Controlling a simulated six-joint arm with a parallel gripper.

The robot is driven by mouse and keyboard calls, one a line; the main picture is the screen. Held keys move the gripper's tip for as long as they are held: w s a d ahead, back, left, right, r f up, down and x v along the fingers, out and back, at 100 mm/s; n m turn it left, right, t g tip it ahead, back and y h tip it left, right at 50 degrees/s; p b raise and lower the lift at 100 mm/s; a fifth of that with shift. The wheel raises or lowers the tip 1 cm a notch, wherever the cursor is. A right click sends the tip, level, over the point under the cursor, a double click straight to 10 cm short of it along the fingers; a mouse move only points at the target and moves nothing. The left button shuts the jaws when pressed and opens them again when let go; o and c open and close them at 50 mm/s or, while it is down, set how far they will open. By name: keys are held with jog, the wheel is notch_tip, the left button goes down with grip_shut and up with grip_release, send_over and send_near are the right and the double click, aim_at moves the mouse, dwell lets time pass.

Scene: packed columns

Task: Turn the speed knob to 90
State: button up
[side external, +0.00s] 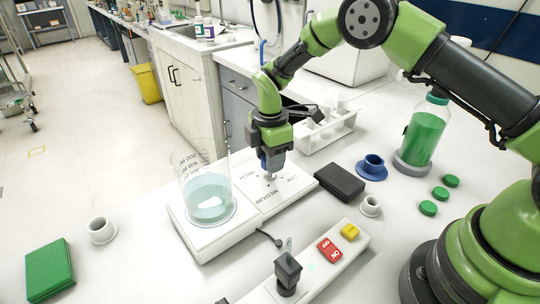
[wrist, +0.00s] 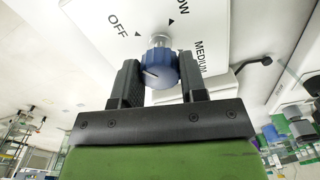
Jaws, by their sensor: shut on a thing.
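The speed knob (wrist: 159,68) is blue with a ribbed side and a thin pale line on its face. In the wrist view it sits between the two dark fingers of my gripper (wrist: 160,84), which are shut on it. A short silver stem (wrist: 160,40) shows between the knob and the white panel (wrist: 215,25). The panel reads OFF, LOW and MEDIUM beside small black triangles; I see no number 90. In the side view my gripper (side external: 272,155) points down over the labelled panel, and the knob is mostly hidden by the fingers.
A beaker (side external: 208,195) of pale blue liquid stands on the plate left of the panel. A black block (side external: 340,181), a blue cup (side external: 372,167) and a tube rack (side external: 327,132) are to the right. A switch strip (side external: 315,262) lies in front.

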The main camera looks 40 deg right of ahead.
jog(key=m, duration=1.1)
jog(key=shift+m, duration=2.2)
jog(key=shift+w, duration=0.1)
jog(key=o, duration=0.9)
jog(key=shift+r, duration=0.1)
